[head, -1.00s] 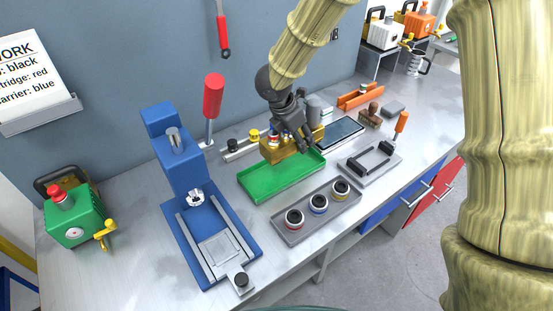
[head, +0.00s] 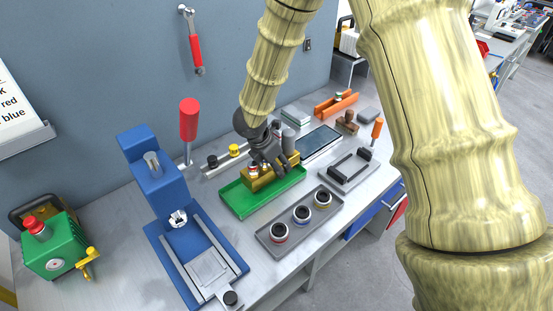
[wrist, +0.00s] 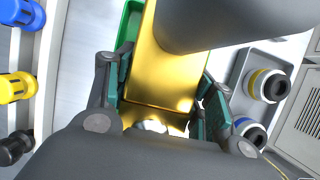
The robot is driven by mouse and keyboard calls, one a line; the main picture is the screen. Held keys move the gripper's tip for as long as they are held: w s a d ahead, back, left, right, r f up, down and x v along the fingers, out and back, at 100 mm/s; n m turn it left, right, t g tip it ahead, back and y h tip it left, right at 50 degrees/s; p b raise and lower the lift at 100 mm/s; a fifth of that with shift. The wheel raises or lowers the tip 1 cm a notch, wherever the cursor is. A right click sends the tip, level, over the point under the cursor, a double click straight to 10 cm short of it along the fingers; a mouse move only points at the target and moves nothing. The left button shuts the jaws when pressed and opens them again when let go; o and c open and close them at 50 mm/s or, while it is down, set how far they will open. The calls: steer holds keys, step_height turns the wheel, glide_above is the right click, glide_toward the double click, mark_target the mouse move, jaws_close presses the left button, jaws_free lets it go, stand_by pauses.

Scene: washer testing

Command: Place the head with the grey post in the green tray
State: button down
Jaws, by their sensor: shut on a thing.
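The gold head (head: 262,180) with a grey post (head: 289,140) is held by my gripper (head: 268,162). It is over the back part of the green tray (head: 240,207), very low; I cannot tell whether it touches the tray floor. In the wrist view the gold head (wrist: 165,75) lies between the two fingers, and the thick grey post (wrist: 225,18) hides part of it. A strip of the green tray (wrist: 126,25) shows beside it. The fingers partly cover the head in the head view.
A grey tray (head: 263,236) with three ringed cylinders stands in front of the green tray. A blue press (head: 165,190) with a red handle is at left. A rail with coloured knobs (head: 215,168) is behind; a dark tablet (head: 318,144) lies at right.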

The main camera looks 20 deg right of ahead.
mark_target(265, 165)
steer(key=shift+f+p, duration=0.3)
steer(key=shift+f, duration=1.2)
steer(key=c, duration=0.6)
jaws_free()
steer(key=shift+f, duration=0.1)
steer(key=shift+o, duration=0.2)
steer(key=b+v, duration=0.2)
steer(key=v, duration=1)
